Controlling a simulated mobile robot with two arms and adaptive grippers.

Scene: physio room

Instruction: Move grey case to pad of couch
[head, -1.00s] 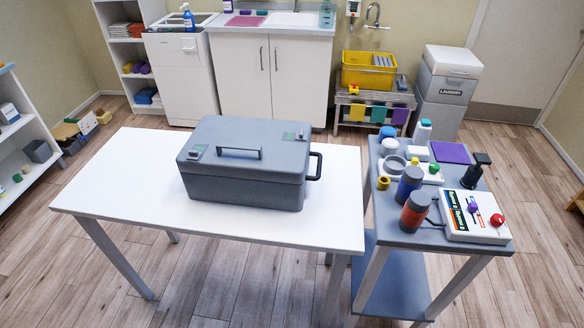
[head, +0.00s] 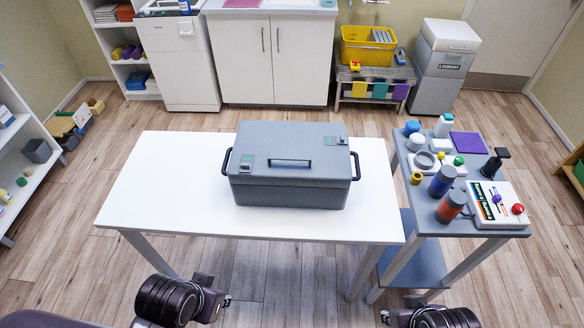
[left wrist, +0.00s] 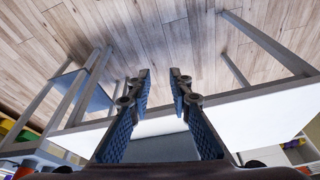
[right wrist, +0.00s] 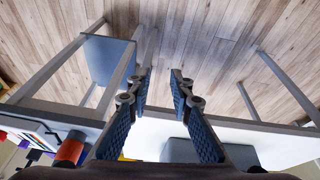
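The grey case (head: 290,165) sits closed and upright on the white table (head: 150,200). It has a top handle and a black handle on each side. It partly shows in the left wrist view (left wrist: 160,148) and in the right wrist view (right wrist: 178,150). My left gripper (head: 222,302) is low in front of the table, empty; its fingers stand apart in the left wrist view (left wrist: 160,75). My right gripper (head: 386,316) is low in front of the table's right end; its fingers also stand apart, empty, in the right wrist view (right wrist: 161,75). No couch is clearly identifiable.
A white cabinet (head: 268,60), a yellow crate (head: 352,50) and a laundry bin (head: 440,70) line the back. The white table's left part is clear.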

